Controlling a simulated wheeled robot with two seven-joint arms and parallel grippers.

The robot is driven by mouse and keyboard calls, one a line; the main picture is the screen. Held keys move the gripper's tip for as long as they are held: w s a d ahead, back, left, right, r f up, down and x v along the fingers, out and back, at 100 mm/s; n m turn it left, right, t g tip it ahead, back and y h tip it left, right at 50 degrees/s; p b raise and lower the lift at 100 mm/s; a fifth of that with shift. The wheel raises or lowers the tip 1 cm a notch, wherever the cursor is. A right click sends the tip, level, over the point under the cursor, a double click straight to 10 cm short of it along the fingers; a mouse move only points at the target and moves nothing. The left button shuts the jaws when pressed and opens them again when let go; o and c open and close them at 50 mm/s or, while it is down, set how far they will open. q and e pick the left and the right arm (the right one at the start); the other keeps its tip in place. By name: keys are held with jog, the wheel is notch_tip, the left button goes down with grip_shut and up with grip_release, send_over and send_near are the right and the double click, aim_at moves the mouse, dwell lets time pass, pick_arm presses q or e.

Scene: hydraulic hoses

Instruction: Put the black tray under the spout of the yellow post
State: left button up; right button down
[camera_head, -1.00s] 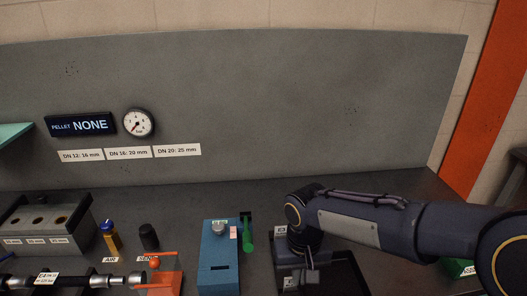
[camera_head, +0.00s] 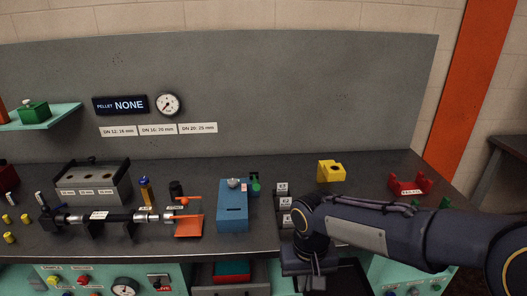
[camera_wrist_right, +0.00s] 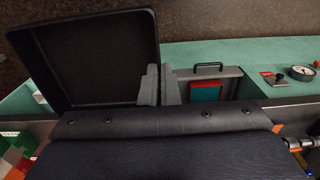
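The black tray (camera_head: 346,278) shows partly in the head view, low behind my right arm at the bench's front edge. In the right wrist view the tray (camera_wrist_right: 100,60) fills the upper left, with its raised rim and empty floor visible. My right gripper (camera_wrist_right: 158,85) has its grey fingers at the tray's side wall and appears shut on it. In the head view the right gripper (camera_head: 312,281) is partly hidden by its own arm. A yellow block with a dark notch (camera_head: 331,171) stands on the bench behind the arm; I cannot make out its spout. My left gripper is not in view.
A blue box (camera_head: 232,207) and an orange stand (camera_head: 189,228) are left of my right arm. Labelled plates (camera_head: 283,203) lie nearby, and a red cradle (camera_head: 409,185) is at the right. An open drawer (camera_wrist_right: 207,73) is beside the tray in the wrist view.

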jog(key=shift+s+d+f, duration=0.15)
jog(key=shift+s+f, duration=0.05)
jog(key=shift+s, duration=0.2)
jog(key=shift+d+f, duration=0.25)
jog(key=shift+d, duration=0.05)
jog(key=w+d+f, duration=0.2)
jog(key=f, duration=0.1)
jog(key=shift+w+d+f, duration=0.15)
jog(key=shift+w+f, duration=0.1)
jog(key=shift+w, duration=0.05)
jog(key=w+d+f+m, duration=0.1)
jog(key=w+d+f, duration=0.1)
jog(key=d+f, duration=0.6)
notch_tip(320, 180, down, 2)
jog(key=shift+f, duration=0.1)
